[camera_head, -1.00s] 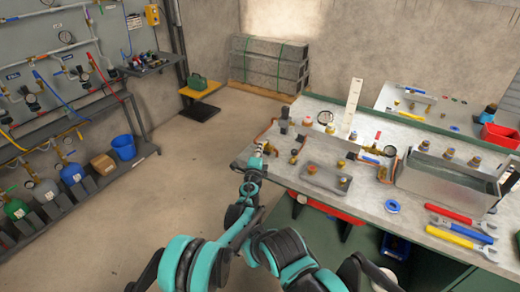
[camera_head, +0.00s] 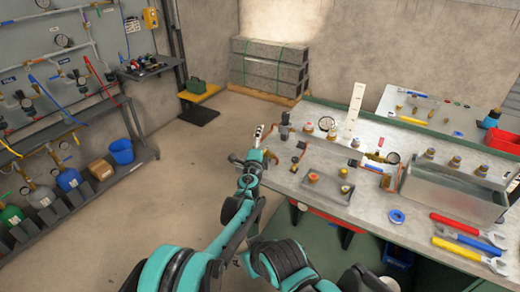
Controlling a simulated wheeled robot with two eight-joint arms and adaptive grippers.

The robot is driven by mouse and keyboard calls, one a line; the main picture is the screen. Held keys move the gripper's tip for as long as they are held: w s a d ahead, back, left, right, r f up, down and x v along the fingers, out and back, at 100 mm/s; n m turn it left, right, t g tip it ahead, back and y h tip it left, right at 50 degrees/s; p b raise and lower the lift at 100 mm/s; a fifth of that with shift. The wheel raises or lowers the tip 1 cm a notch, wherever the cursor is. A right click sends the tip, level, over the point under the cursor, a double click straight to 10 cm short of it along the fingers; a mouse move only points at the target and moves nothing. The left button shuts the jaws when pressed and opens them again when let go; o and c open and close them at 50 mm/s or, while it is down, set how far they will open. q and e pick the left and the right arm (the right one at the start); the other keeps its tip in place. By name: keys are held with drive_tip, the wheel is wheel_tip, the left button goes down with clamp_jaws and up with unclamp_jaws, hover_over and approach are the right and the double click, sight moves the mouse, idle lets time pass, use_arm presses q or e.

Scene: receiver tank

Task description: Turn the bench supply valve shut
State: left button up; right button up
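The workbench (camera_head: 395,217) is at the right of the head view. Near its left end stand a dark upright fitting (camera_head: 285,128) with a copper-coloured tube and a small brass fitting (camera_head: 295,158). At this size I cannot tell which fitting is the bench supply valve. My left gripper (camera_head: 257,136) is at the bench's left end, left of the dark fitting and seemingly apart from it. Its finger opening is too small to read. My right gripper is out of view.
On the bench are a small tray (camera_head: 325,197), a metal tub (camera_head: 450,200), a blue tape roll (camera_head: 397,216) and red (camera_head: 466,230) and blue-handled tools. A gauge panel (camera_head: 75,50) and bottle rack stand at left. The floor between is clear.

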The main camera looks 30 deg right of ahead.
use_arm(q)
drive_tip(key=r, duration=0.3)
drive_tip(key=shift+w, duration=0.3)
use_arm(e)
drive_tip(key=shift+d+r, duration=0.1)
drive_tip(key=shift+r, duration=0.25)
use_arm(q)
drive_tip(key=shift+s+a+f, duration=0.1)
drive_tip(key=shift+s+f, duration=0.15)
drive_tip(key=shift+f, duration=0.7)
drive_tip(key=shift+s+r, duration=0.15)
drive_tip(key=shift+s, duration=0.05)
drive_tip(key=shift+s+a, duration=0.15)
drive_tip(key=shift+s, duration=0.15)
drive_tip(key=shift+v, duration=2.6)
drive_tip(key=s+a+r, duration=0.2)
drive_tip(key=s, duration=0.1)
drive_tip(key=shift+s+a+r+b, duration=0.15)
drive_tip(key=shift+s+a+b, duration=0.1)
drive_tip(key=shift+a+b, duration=0.15)
drive_tip(key=c, duration=1)
drive_tip(key=shift+s+a, duration=0.3)
drive_tip(key=shift+s, duration=0.15)
drive_tip(key=c, duration=0.4)
drive_tip(key=shift+d+f, duration=0.2)
drive_tip(key=shift+f, duration=0.45)
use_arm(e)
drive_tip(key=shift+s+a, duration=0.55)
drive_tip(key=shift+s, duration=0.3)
